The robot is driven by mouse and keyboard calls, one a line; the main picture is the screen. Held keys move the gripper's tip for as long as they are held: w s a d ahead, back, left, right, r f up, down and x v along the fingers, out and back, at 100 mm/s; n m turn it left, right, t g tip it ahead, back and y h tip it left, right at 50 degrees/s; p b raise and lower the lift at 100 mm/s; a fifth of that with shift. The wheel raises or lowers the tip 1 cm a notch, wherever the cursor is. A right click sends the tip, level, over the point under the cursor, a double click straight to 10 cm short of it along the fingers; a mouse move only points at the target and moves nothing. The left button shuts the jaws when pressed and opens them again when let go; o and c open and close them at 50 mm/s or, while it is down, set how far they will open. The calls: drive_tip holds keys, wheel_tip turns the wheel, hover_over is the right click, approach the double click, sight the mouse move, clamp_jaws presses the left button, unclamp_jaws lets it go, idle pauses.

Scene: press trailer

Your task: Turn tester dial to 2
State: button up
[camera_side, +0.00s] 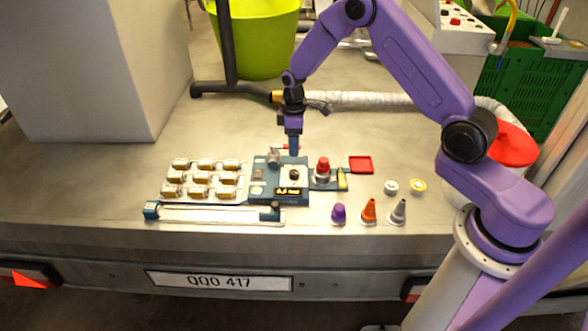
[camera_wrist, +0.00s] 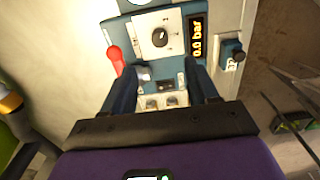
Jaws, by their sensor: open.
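The tester (camera_side: 262,190) is a blue box on the bench in the side view. Its black round dial (camera_side: 294,174) sits on the top face. In the wrist view the dial (camera_wrist: 160,37) shows on a white plate with small marks around it; the numbers are too small to read. The tester's display (camera_wrist: 197,37) reads 0.0 bar in yellow. My gripper (camera_side: 293,150) points down above the back part of the tester, apart from the dial. In the wrist view my gripper (camera_wrist: 162,78) is open, with nothing between its fingers, and the dial lies beyond the fingertips.
A red-tipped lever (camera_wrist: 115,57) stands beside the tester's dial. A red-capped part (camera_side: 322,168) stands right of the tester. Several small boxed parts (camera_side: 200,180) lie left. Purple, orange and grey cones (camera_side: 369,211) stand front right. A red tray (camera_side: 361,165) lies behind them.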

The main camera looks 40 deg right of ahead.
sight(294, 172)
wheel_tip(294, 172, down, 11)
drive_tip(key=shift+f, duration=0.15)
idle(0.4)
drive_tip(key=c, duration=1)
